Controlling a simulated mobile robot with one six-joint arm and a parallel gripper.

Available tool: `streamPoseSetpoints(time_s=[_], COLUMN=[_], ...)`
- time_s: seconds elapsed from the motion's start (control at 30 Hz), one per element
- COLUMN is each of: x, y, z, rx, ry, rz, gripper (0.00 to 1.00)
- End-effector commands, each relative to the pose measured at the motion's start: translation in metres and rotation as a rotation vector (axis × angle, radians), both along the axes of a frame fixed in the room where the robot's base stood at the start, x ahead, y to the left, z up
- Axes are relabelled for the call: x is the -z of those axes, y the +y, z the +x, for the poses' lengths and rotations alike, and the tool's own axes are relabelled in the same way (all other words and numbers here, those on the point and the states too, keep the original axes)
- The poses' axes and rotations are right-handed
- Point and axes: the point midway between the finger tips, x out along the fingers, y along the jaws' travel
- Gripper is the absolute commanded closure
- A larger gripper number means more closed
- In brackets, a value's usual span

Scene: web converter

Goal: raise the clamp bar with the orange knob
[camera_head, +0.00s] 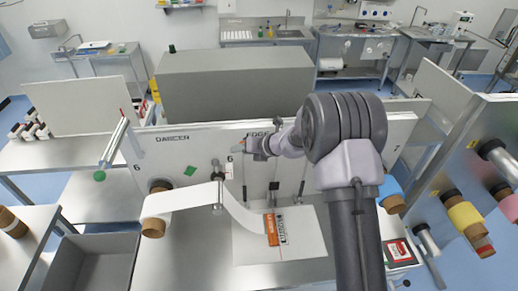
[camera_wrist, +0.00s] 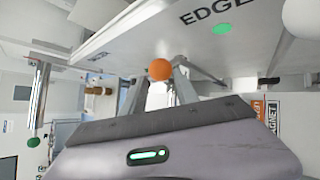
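The round orange knob (camera_wrist: 160,69) shows in the wrist view, in the gap between the fingertips of my gripper (camera_wrist: 159,84). The fingers stand apart, with space visible on both sides of the knob. I cannot tell whether the knob is fully between the fingers or just beyond them. The clamp bar behind the knob is hard to make out. In the head view my gripper (camera_head: 249,146) points left at the white panel (camera_head: 205,138), near the EDGE lettering. My arm and gripper hide that part of the panel, and the knob is not clear there.
A bar with a green knob (camera_head: 100,175) stands out from the panel's left end. Coloured rolls (camera_head: 465,215) hang at the right. A grey bin (camera_head: 95,262) is lower left.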

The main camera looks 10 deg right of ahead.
Motion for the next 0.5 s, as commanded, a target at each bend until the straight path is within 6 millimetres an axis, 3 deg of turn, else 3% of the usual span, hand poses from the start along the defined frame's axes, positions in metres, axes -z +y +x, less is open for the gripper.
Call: streamPoseSetpoints(time_s=[0.03,0.3,0.5], x=[-0.029,-0.070,-0.092], y=[-0.014,-0.054,-0.074], z=[0.007,-0.053,-0.083], rx=[0.020,0.012,0.007], ry=[-0.045,-0.029,-0.021], rz=[0.007,0.003,0.002], gripper=[0.63,0.63,0.63])
